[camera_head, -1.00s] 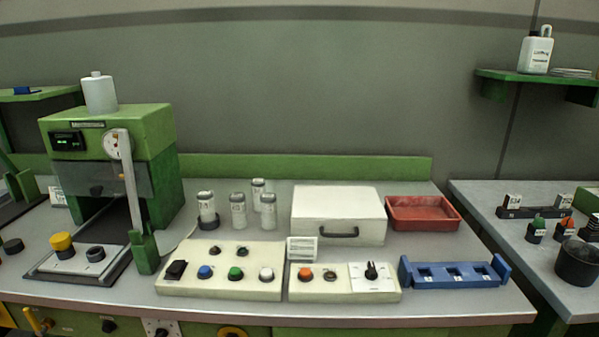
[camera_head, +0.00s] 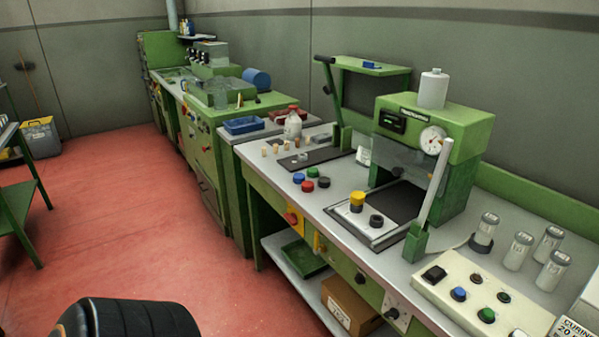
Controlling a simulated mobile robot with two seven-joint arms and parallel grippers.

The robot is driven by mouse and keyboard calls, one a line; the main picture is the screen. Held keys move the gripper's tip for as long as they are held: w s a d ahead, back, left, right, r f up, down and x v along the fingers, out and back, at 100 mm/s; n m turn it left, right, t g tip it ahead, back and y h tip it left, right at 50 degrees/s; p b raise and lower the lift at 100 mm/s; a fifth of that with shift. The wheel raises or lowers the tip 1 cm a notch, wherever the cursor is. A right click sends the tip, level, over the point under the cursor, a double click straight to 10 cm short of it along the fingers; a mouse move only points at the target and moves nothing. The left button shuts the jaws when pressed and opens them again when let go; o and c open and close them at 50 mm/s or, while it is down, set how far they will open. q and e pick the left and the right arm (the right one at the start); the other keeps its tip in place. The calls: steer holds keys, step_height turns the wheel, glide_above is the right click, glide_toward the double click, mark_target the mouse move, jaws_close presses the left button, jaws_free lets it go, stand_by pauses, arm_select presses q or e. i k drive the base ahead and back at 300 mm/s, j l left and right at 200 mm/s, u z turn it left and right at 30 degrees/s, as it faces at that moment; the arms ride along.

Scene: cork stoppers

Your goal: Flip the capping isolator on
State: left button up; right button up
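No label that I can read marks the capping isolator, so I cannot tell which control it is. The bench front carries a red knob on a yellow plate (camera_head: 291,220), a black knob (camera_head: 360,278) and a black switch on a white plate (camera_head: 396,315). Above them stands a green press (camera_head: 436,135) with a round gauge, a small dark display and a long grey lever. A cream control panel (camera_head: 470,302) at the lower right has a black rocker switch (camera_head: 433,274) and several round buttons.
Several labelled jars (camera_head: 517,251) stand right of the press. Coloured caps (camera_head: 311,179) and corks lie on the bench to its left. A cardboard box (camera_head: 350,304) sits on the shelf below. The red floor (camera_head: 130,230) on the left is open.

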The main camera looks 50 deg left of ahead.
mark_target(291, 218)
steer(key=u, duration=1.8)
